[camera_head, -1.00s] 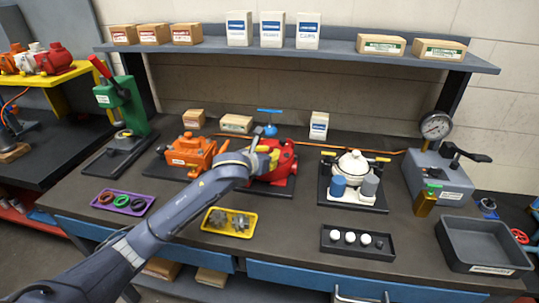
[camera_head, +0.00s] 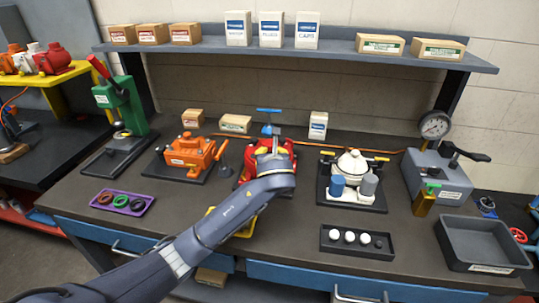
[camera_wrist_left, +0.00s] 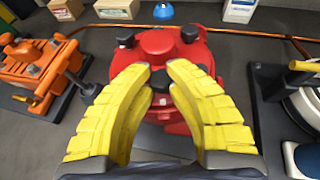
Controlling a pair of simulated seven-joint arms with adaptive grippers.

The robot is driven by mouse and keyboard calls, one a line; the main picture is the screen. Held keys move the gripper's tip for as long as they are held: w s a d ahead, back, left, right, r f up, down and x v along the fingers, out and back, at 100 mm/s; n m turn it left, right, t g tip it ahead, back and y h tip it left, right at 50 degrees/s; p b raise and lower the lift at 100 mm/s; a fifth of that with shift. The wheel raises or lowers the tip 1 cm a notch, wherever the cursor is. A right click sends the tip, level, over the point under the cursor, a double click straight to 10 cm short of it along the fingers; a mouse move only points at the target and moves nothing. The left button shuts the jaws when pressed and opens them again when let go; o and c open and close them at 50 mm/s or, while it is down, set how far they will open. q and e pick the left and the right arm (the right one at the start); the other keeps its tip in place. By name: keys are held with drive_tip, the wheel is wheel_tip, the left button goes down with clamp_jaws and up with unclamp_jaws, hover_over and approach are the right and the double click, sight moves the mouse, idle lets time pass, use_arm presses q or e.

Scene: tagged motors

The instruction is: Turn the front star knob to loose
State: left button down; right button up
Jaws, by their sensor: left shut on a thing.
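The red motor (camera_head: 286,166) stands on a dark base mid-bench, partly hidden by my left arm in the head view. In the left wrist view its red body (camera_wrist_left: 158,42) fills the upper middle, with two dark knobs (camera_wrist_left: 127,40) on its far side. The dark front star knob (camera_wrist_left: 160,82) sits on the near side, between the yellow fingertips. My left gripper (camera_wrist_left: 161,74) is shut on this front knob; its exact contact is partly hidden by the fingers. In the head view the left gripper (camera_head: 266,151) is over the motor's front. My right gripper is not in view.
A white motor (camera_head: 352,162) stands to the right. A blue valve-like part (camera_head: 269,128) is behind the red motor. My arm crosses the yellow tray (camera_head: 246,229). A black tray (camera_head: 357,254) lies front right.

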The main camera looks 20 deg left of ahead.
use_arm(q)
drive_tip(key=n+g+y, duration=0.2)
drive_tip(key=n+y, duration=0.1)
drive_tip(key=n+g+y, duration=0.1)
drive_tip(key=n+y, duration=0.1)
drive_tip(key=shift+w+d+g, duration=0.2)
drive_tip(key=shift+d+g, duration=0.1)
drive_tip(key=shift+g, duration=0.1)
drive_tip(key=shift+w+n+g+y, duration=0.1)
drive_tip(key=shift+n+g+y, duration=1.4)
drive_tip(key=shift+n+g, duration=0.6)
drive_tip(key=shift+a+n, duration=0.15)
drive_tip(key=shift+n, duration=0.15)
drive_tip(key=shift+f, duration=0.1)
drive_tip(key=c, duration=1.2)
unclamp_jaws()
drive_tip(key=shift+o, duration=0.2)
wheel_tip(320, 180, up, 10)
